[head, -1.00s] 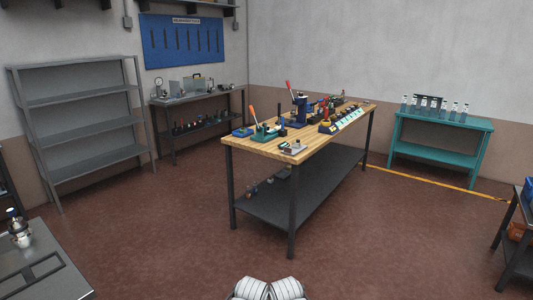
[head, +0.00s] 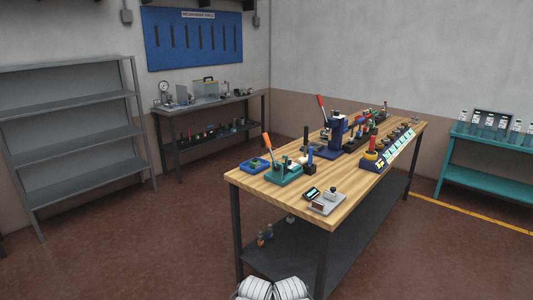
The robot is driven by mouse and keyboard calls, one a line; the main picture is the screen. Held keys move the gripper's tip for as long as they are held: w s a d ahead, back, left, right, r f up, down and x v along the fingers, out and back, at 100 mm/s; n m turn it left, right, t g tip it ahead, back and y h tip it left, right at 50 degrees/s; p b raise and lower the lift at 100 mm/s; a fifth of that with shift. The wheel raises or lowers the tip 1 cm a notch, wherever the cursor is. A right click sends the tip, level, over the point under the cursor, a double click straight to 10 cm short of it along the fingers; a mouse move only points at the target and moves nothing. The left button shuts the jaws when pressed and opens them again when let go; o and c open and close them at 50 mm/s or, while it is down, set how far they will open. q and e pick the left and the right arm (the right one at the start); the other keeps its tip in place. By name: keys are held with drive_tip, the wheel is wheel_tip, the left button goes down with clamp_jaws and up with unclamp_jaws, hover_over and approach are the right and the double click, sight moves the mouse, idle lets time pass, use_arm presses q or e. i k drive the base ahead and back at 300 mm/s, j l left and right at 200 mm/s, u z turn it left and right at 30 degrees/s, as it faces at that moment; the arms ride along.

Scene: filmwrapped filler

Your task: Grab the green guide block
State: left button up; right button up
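A small green piece (head: 255,163) lies in a blue tray (head: 246,168) at the near left corner of the wooden-topped workbench (head: 330,205). It may be the green guide block, but it is too small to tell its shape. A teal-green fixture (head: 285,174) with an orange lever stands just right of the tray. Neither of my grippers can be made out. Only white ribbed parts of my own body show at the bottom edge, well short of the bench top.
A dark blue press (head: 335,138) with a red lever stands mid-bench. A small scale-like device (head: 326,202) sits near the front. Grey shelving (head: 70,135) is at left, a side bench (head: 212,107) behind, a teal table (head: 485,149) at right. Floor left of the workbench is clear.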

sight(254, 165)
drive_tip(key=i+l+u, duration=0.2)
drive_tip(key=i, duration=0.35)
drive_tip(key=i+j, duration=0.2)
drive_tip(key=i+j+z, duration=0.1)
drive_tip(key=j, duration=0.35)
drive_tip(key=i+j+z, duration=0.1)
drive_tip(key=i+j, duration=0.4)
drive_tip(key=j, duration=0.2)
drive_tip(key=i+j+z, duration=0.1)
drive_tip(key=j, duration=0.25)
drive_tip(key=i+j, duration=0.3)
drive_tip(key=i+j+z, duration=0.1)
drive_tip(key=i+j, duration=0.15)
drive_tip(key=i, duration=0.25)
